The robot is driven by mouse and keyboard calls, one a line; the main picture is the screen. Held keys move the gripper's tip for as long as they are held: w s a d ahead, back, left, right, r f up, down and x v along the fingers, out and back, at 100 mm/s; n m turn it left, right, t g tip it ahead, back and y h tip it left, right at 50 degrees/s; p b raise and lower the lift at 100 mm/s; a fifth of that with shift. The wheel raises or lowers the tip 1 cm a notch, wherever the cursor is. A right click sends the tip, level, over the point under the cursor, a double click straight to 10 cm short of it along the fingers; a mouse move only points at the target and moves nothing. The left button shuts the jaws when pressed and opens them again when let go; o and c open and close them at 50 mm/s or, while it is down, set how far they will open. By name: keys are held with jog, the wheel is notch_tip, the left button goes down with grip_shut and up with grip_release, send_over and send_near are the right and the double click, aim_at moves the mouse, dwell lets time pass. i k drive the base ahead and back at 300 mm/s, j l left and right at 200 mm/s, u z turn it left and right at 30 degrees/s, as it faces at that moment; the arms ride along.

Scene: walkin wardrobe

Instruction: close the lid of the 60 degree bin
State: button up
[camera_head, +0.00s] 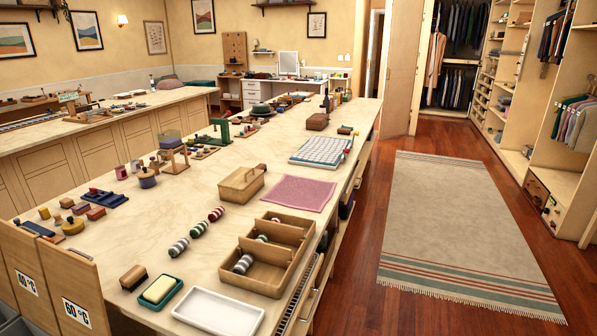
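The 60 degree panel (75,292) is a light wooden board standing upright at the lower left, with a white label reading 60 °C. It looks like a raised lid, and it stands against the near left end of the marble-topped counter. A matching board labelled 40 °C (24,262) stands upright to its left. The body of the 60 degree bin is mostly cut off by the bottom edge of the picture. My gripper is not in view.
The long marble counter (150,235) holds a wooden divided tray (283,284), a white tray (218,312), a soap dish and a brush close to the boards. Open wooden floor with a striped rug (455,225) lies on the right.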

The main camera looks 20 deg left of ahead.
aim_at(73, 282)
jog(key=i+u, duration=0.45)
jog(key=i+l+u, duration=0.2)
jog(key=u, duration=0.25)
jog(key=i+l+u, duration=0.3)
jog(key=u, duration=0.15)
jog(key=i+l+u, duration=0.55)
jog(key=l+u, duration=0.35)
jog(key=i+l+u, duration=0.15)
jog(key=u, duration=0.3)
jog(key=i+l+u, duration=0.1)
jog(key=l+u, duration=1.05)
jog(key=u, duration=0.15)
jog(key=i, duration=0.05)
